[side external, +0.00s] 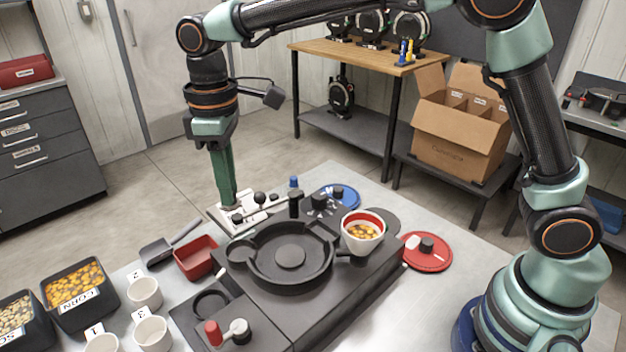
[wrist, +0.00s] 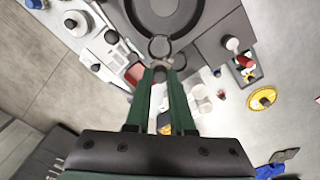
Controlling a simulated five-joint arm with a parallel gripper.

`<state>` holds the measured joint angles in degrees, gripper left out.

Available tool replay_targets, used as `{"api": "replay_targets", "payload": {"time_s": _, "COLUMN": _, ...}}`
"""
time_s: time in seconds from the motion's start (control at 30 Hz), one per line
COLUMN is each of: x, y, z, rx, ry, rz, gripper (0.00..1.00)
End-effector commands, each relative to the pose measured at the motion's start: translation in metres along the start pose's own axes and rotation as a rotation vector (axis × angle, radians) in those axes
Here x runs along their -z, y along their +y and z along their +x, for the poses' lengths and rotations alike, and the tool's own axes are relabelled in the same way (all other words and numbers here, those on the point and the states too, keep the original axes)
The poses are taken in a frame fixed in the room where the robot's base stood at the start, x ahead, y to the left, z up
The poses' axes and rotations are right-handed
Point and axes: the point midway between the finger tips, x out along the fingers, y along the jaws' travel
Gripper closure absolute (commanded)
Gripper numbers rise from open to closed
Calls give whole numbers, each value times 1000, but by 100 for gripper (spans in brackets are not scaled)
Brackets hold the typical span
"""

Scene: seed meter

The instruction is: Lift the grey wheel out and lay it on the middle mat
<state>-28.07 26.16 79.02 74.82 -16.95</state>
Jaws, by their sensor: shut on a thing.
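The black round housing (side external: 262,275) of the seed meter stands on a dark base, with a dark grey disc (side external: 290,257) at its centre. I cannot tell whether that disc is the grey wheel. My gripper (side external: 229,203) points down to the left of the housing, in front of a pale plate in the picture. In the wrist view my green fingers (wrist: 162,70) are close together below part of the housing (wrist: 192,28). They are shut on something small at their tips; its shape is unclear. I cannot tell which pale area is the middle mat.
A cup of yellow seeds (side external: 364,232) stands right of the housing. A red disc (side external: 437,262) and a blue disc (side external: 350,200) lie nearby. A red tray (side external: 197,262), white cups (side external: 152,333) and the corn bin (side external: 105,300) are at left.

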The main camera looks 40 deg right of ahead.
Motion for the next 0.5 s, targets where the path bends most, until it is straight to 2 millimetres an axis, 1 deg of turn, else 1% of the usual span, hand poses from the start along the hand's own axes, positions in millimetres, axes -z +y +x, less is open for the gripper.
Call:
{"api": "replay_targets", "payload": {"time_s": 0.03, "x": -5, "y": 8, "z": -2, "rx": 0, "ry": 1, "rz": 14, "gripper": 100}}
{"api": "replay_targets", "payload": {"time_s": 0.17, "x": -20, "y": 31, "z": -2, "rx": 0, "ry": 0, "rz": 50, "gripper": 100}}
{"api": "replay_targets", "payload": {"time_s": 0.27, "x": -35, "y": 52, "z": -3, "rx": 0, "ry": 0, "rz": 86, "gripper": 100}}
{"api": "replay_targets", "payload": {"time_s": 0.37, "x": -56, "y": 77, "z": -4, "rx": 0, "ry": 1, "rz": 129, "gripper": 100}}
{"api": "replay_targets", "payload": {"time_s": 0.47, "x": -85, "y": 105, "z": -5, "rx": 0, "ry": 0, "rz": 184, "gripper": 100}}
{"api": "replay_targets", "payload": {"time_s": 0.5, "x": -98, "y": 116, "z": -5, "rx": 0, "ry": 0, "rz": 209, "gripper": 100}}
